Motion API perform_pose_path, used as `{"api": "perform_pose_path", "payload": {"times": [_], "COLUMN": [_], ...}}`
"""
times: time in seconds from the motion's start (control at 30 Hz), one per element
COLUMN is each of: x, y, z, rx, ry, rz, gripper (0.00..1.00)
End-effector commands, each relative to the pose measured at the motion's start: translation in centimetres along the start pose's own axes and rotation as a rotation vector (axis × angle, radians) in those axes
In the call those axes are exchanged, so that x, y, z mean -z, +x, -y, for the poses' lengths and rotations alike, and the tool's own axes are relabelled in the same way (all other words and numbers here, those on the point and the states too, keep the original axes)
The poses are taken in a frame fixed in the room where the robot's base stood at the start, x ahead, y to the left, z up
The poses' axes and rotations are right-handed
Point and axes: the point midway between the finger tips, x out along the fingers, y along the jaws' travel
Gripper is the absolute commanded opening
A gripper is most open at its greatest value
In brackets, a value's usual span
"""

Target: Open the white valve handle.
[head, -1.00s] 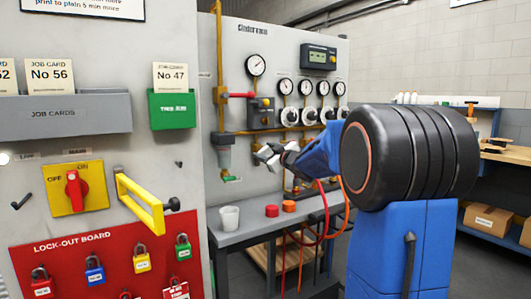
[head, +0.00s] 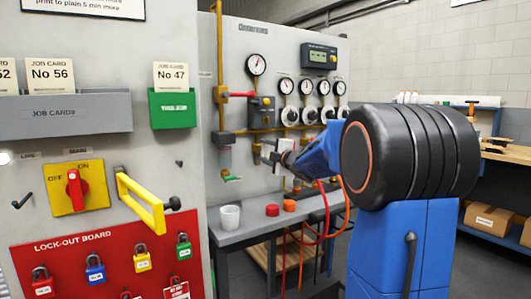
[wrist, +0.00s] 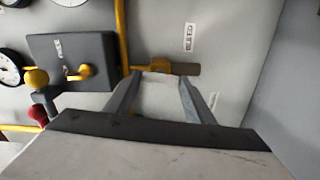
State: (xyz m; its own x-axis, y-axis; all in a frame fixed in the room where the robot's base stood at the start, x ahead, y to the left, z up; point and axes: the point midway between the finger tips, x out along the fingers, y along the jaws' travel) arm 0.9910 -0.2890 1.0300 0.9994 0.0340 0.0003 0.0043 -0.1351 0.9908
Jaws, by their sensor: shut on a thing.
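In the head view my gripper (head: 266,151) is at the panel (head: 300,50), below a dark box (head: 261,112). There the handle is hard to tell from my pale fingers, and how far it is turned cannot be told.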

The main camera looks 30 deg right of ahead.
Motion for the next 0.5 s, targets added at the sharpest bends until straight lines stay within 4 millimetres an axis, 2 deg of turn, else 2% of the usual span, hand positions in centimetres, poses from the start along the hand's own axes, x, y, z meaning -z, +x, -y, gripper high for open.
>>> {"api": "perform_pose_path", "payload": {"times": [0.2, 0.5], "x": [-0.01, -0.01], "y": [-0.02, -0.02], "z": [0.21, 0.26], "rx": [0.003, 0.003], "ry": [-0.098, -0.149], "rz": [0.0, 0.0], "gripper": [0.26, 0.26]}}
